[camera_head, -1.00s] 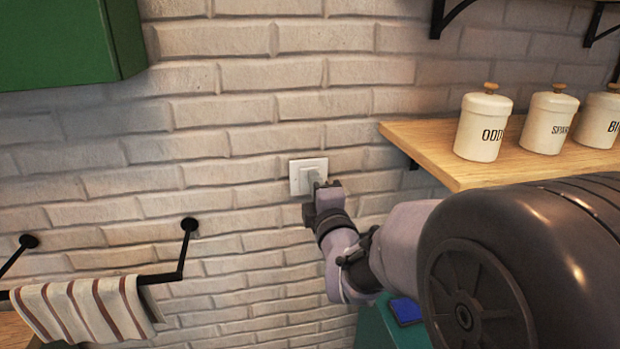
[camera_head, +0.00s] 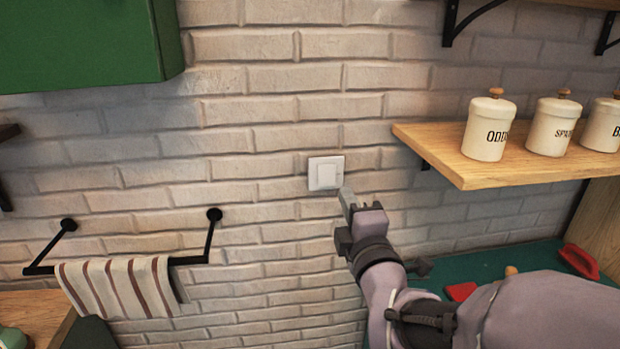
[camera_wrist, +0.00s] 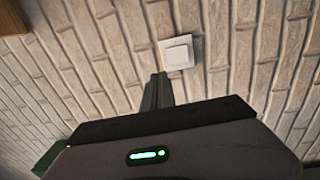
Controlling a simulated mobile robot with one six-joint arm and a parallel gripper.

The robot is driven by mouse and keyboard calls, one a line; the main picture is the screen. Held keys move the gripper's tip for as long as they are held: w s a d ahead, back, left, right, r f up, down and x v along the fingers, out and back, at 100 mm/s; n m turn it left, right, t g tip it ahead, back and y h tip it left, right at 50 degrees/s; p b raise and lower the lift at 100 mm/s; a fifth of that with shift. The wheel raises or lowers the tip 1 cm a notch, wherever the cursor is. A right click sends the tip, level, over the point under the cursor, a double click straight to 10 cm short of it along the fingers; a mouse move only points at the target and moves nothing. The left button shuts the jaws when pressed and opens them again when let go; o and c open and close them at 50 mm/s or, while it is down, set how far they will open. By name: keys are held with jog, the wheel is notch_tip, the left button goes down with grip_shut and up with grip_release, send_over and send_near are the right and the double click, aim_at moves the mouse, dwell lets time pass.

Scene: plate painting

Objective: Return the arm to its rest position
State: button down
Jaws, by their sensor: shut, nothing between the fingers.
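My gripper (camera_head: 347,198) is shut and empty. In the head view its fingertips point up at the brick wall, just below and right of a white wall switch (camera_head: 326,173). In the wrist view the shut fingers of my gripper (camera_wrist: 160,80) point toward the wall, and the white switch (camera_wrist: 177,53) shows just beyond and to the right of the tips. There the fingertips look apart from the switch; in the head view they lie close to its lower right corner. My arm reaches in from the lower right.
A wooden shelf (camera_head: 440,152) with several cream canisters (camera_head: 489,128) juts out at right. A green cabinet (camera_head: 80,45) hangs at upper left. A black rail (camera_head: 190,261) holds a striped towel (camera_head: 120,287). A teal surface (camera_head: 470,268) with red items lies below the shelf.

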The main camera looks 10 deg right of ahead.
jog(key=shift+s+f, duration=0.1)
jog(key=shift+s, duration=0.15)
jog(key=s+a+f+m+g, duration=0.1)
jog(key=s+f+m+g, duration=0.2)
jog(key=s+m, duration=0.4)
jog(key=s+a+f+m+g+y, duration=0.1)
jog(key=s+f+m+g, duration=0.3)
jog(key=s+m, duration=0.4)
jog(key=s+a+f+m+g+y, duration=0.1)
jog(key=s+a+f+m+g, duration=0.2)
jog(key=s+m+g, duration=0.3)
jog(key=s+f+m, duration=0.1)
jog(key=s, duration=0.2)
jog(key=shift+s, duration=0.2)
jog(key=shift+f, duration=0.1)
